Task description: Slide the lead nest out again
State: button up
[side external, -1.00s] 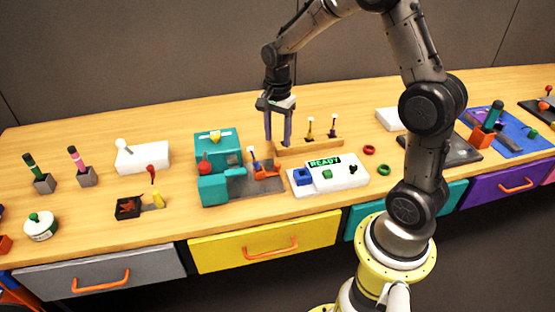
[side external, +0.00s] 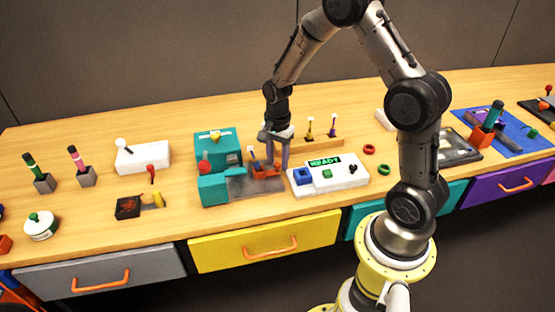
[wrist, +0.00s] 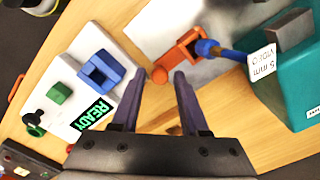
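The lead nest is a small orange block (side external: 262,171) on a grey plate, to the right of the teal machine (side external: 213,188). It also shows in the wrist view (wrist: 185,52), with a round orange knob (wrist: 160,75) on its near side. A blue-handled piece (wrist: 225,50) with a white tag leans out of the nest toward the teal machine. My gripper (side external: 278,160) is low beside the nest. In the wrist view its two purple-grey fingers (wrist: 154,82) are apart, with the knob around the gap at their tips. I see no contact with the knob.
A white box with a READY display (side external: 328,173) and blue and green parts stands close on the right. A wooden rack (side external: 318,143) with tagged pieces is behind. Red and green rings (side external: 369,149) lie further right. The teal machine bounds the left.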

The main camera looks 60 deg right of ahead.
grip_shut()
jog(key=shift+r, duration=0.1)
dwell(1.1)
